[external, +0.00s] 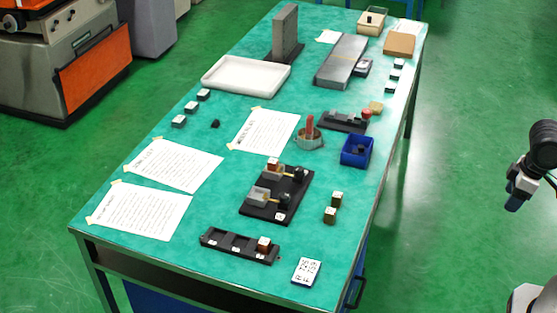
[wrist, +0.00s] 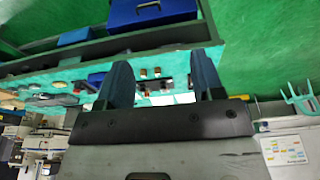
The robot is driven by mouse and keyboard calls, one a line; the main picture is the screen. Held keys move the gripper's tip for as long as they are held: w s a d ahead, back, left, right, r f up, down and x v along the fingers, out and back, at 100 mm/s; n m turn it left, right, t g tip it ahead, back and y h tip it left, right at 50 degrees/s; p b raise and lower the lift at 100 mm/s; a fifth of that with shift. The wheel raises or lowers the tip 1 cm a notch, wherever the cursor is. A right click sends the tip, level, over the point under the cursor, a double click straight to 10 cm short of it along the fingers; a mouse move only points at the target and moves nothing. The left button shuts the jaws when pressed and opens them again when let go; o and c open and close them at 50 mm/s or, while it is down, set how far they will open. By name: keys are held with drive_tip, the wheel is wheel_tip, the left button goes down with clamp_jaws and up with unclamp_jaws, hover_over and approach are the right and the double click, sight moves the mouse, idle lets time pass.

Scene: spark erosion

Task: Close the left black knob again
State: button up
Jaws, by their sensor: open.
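A black fixture plate (external: 262,213) lies on the table's near half, bearing two grey clamp blocks with black knobs on their right sides. The left black knob (external: 284,199) is on the nearer clamp (external: 259,194); how far it is turned is too small to tell. The other black knob (external: 301,173) is on the farther clamp, which has a copper-coloured block (external: 273,163) in it. My gripper (external: 513,200) is well off the table's right side, far from the knobs. In the wrist view its two blue fingers (wrist: 163,82) are apart and empty.
A black slotted rack (external: 221,241) with a copper-topped block stands nearer the front edge. Two small blocks (external: 333,207) and a blue bin (external: 357,151) are right of the plate. Paper sheets (external: 150,210) lie left. Open floor separates my arm from the table.

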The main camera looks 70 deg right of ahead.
drive_tip(key=w+d+r+n+g+h, duration=0.1)
drive_tip(key=w+r+n, duration=0.1)
drive_tip(key=w, duration=0.6)
drive_tip(key=w+d+r+n, duration=0.1)
drive_tip(key=w+r+n, duration=0.1)
drive_tip(key=w, duration=0.7)
drive_tip(key=n+g+h, duration=0.2)
drive_tip(key=n+h, duration=0.1)
drive_tip(key=n, duration=0.9)
hover_over(284, 195)
drive_tip(key=a, duration=0.3)
wheel_tip(284, 195, down, 24)
drive_tip(key=shift+w+r, duration=0.2)
drive_tip(key=shift+w, duration=0.05)
drive_tip(key=shift+f, duration=0.1)
drive_tip(key=shift+x, duration=3.8)
drive_tip(key=shift+s+d, duration=0.1)
drive_tip(key=shift+s, duration=0.05)
